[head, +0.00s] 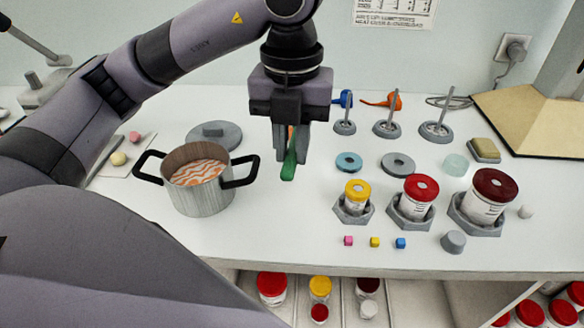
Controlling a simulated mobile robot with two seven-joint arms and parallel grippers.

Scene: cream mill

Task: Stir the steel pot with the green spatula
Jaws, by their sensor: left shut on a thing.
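The steel pot (204,198) stands on the white counter at the left of the picture, with two black handles and orange-and-white swirled contents (198,173). My left gripper (290,150) points down to the right of the pot, apart from it. It is shut on the green spatula (289,166), whose green end hangs below the fingers, above or near the counter. A bit of orange shows between the fingers. The rest of the spatula is hidden by the gripper. My right gripper is not in view.
A grey round lid (214,135) lies behind the pot. To the right stand jars with yellow (357,189), red (421,187) and dark red (494,185) lids in hexagonal holders. Small cubes (374,242) lie near the front edge. Counter between pot and jars is clear.

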